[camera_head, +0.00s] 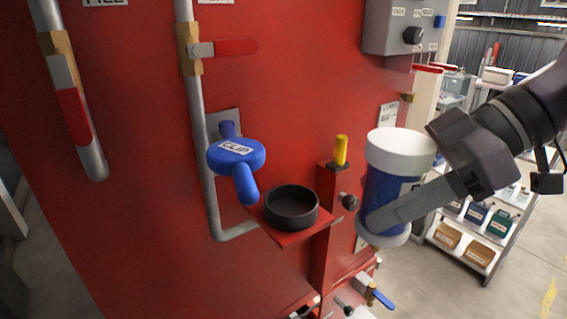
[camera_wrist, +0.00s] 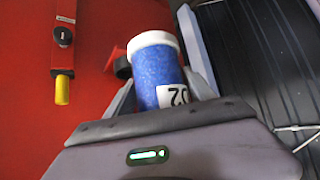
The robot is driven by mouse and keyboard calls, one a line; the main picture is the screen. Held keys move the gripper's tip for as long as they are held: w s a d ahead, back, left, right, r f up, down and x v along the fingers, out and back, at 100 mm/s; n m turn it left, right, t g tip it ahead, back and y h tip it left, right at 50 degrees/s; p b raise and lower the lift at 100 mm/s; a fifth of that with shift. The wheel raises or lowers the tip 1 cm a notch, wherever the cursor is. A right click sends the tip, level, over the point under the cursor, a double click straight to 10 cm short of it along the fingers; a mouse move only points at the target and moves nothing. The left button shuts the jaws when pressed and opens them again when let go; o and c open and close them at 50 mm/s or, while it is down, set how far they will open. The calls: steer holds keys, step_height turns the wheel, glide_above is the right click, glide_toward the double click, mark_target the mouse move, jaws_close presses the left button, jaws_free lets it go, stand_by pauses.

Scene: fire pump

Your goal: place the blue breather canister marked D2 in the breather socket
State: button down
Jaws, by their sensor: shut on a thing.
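The blue breather canister (camera_head: 378,192) has a white cap and a white base and is held roughly upright, tilted slightly. In the wrist view the canister (camera_wrist: 158,85) shows a label reading D2, upside down. My gripper (camera_head: 385,215) is shut on it, with one finger on each side in the wrist view (camera_wrist: 165,95). The breather socket (camera_head: 291,209) is a black open-topped ring on a small red shelf (camera_head: 284,238). The canister is to the right of the socket and apart from it. The socket looks empty, though its floor is dark. In the wrist view a dark round part (camera_wrist: 122,68) shows behind the canister.
A red post with a yellow pin (camera_head: 341,150) stands between socket and canister. A grey control box (camera_head: 402,27) is above. Pipes with red levers (camera_head: 232,47) run on the left. A shelf rack (camera_head: 470,235) stands behind.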

steer(key=w+a, duration=0.3)
steer(key=w+a+f, duration=0.1)
steer(key=w+a, duration=0.2)
steer(key=a, duration=0.1)
steer(key=w+a, duration=0.4)
steer(key=shift+f+p, duration=0.15)
steer(key=shift+p, duration=0.2)
steer(key=shift+w+a+f, duration=0.15)
steer(key=shift+a+f, duration=0.05)
steer(key=shift+f, duration=1.85)
steer(key=shift+c, duration=1.6)
jaws_free()
